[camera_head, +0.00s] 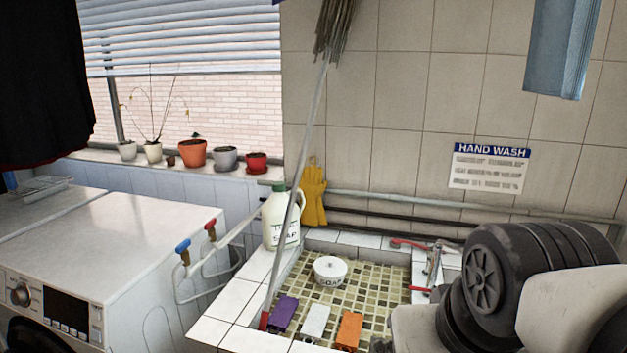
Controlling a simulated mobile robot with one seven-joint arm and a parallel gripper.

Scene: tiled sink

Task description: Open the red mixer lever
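A metal mixer tap (434,262) stands at the right side of the tiled sink (262,265). A red lever (408,243) reaches left from its upper part. A second small red part (419,289) sits lower, close to the tap. The right side of the tap is close to my dark arm parts in the picture, and I cannot tell the gap between them. My arm fills the lower right of the view. My gripper's fingers cannot be seen.
A soap jug (281,219) stands on the sink's back left edge. A broom handle (300,170) leans across the sink. A round soap pot (330,270) and several coloured blocks lie in the basin. Pipes (440,200) run along the wall. A washing machine (110,245) is at left.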

